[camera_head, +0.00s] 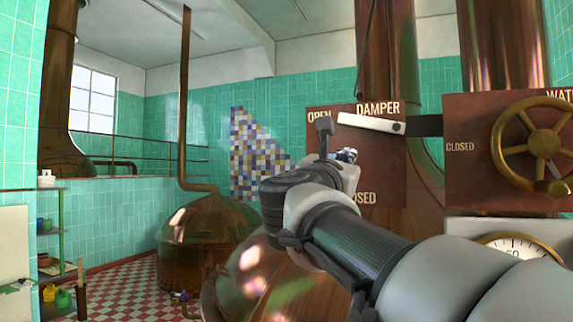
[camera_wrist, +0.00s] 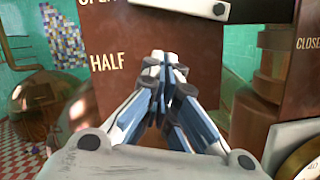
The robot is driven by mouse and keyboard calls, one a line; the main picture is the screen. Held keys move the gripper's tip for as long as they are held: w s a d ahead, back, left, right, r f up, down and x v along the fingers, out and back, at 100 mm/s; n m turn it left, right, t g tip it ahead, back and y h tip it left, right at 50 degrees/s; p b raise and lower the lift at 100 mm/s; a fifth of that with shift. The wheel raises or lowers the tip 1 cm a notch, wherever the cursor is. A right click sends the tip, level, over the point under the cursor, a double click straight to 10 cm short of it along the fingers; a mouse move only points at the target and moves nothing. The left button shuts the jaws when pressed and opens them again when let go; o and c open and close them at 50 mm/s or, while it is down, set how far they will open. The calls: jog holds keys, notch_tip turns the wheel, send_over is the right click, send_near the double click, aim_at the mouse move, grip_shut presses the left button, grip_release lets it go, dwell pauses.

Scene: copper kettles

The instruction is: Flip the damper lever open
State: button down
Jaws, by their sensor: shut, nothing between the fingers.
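The damper lever (camera_head: 365,122) is a pale bar on a brown damper panel (camera_head: 385,170). It runs left from a dark bolt, its left end tilted slightly up, just below and right of the OPEN label. In the wrist view the lever (camera_wrist: 180,4) crosses the top edge, partly cut off. My gripper (camera_wrist: 165,62) is shut and empty, in front of the panel beside the HALF label and below the lever. In the head view my gripper (camera_head: 346,155) is small and mostly hidden by my wrist. I see no contact with the lever.
A dark bar (camera_head: 424,125) extends right from the lever's bolt. A second panel (camera_head: 470,185) with a brass wheel (camera_head: 541,143) and a dial gauge (camera_head: 515,246) stand at right. Copper pipes rise behind. A copper kettle (camera_head: 195,245) stands left.

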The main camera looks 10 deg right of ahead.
jog(key=v, duration=0.2)
jog(key=shift+s+a+f, duration=0.1)
jog(key=shift+a+f, duration=0.1)
jog(key=shift+a, duration=0.1)
